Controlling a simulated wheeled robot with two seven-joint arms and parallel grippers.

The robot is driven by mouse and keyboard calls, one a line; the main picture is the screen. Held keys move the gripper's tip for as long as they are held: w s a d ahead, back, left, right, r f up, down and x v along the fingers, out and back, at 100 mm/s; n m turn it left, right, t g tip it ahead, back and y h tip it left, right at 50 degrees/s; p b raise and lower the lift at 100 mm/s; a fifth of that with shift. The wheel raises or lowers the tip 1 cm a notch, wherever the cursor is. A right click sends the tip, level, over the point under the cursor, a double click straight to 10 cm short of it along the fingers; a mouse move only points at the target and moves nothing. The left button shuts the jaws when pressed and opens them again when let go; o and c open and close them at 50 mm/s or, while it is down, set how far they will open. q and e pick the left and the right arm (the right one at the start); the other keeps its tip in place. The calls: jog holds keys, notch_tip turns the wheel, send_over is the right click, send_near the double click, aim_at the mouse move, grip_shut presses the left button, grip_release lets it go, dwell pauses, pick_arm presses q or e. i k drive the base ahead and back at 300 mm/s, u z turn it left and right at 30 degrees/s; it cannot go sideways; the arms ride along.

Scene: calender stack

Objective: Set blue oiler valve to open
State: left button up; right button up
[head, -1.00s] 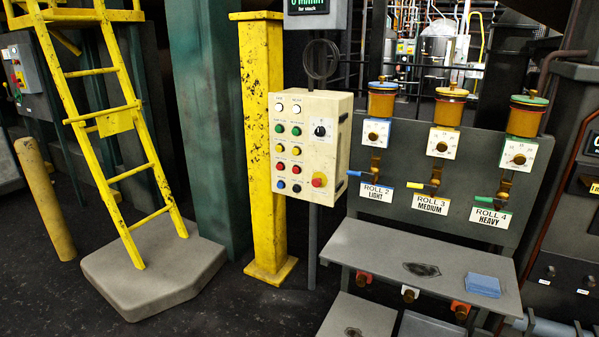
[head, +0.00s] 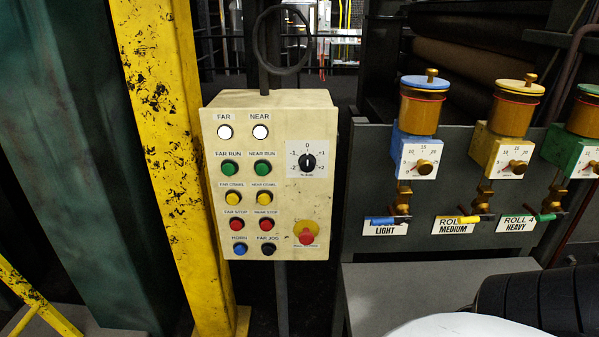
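The blue oiler (head: 424,106) stands left-most in the row of oilers in the head view, with a blue lid and an amber reservoir. Below it is its blue and white dial box (head: 414,157) with a brass knob. Lower still is its brass valve (head: 403,203). The valve's blue lever (head: 382,221) points left, about level, in front of the label that reads LIGHT. Neither gripper is in view. A black ribbed part and a white rounded part, seemingly mine, fill the lower right corner.
A yellow oiler (head: 516,107) and a green one (head: 585,115) stand to the right. A cream control box (head: 268,180) with buttons and a red stop knob is at left of the oilers. A yellow post (head: 165,130) stands beside it. A grey shelf (head: 385,290) lies below the oilers.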

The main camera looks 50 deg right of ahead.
aim_at(406, 218)
jog(key=i, duration=1.75)
jog(key=z, duration=2.25)
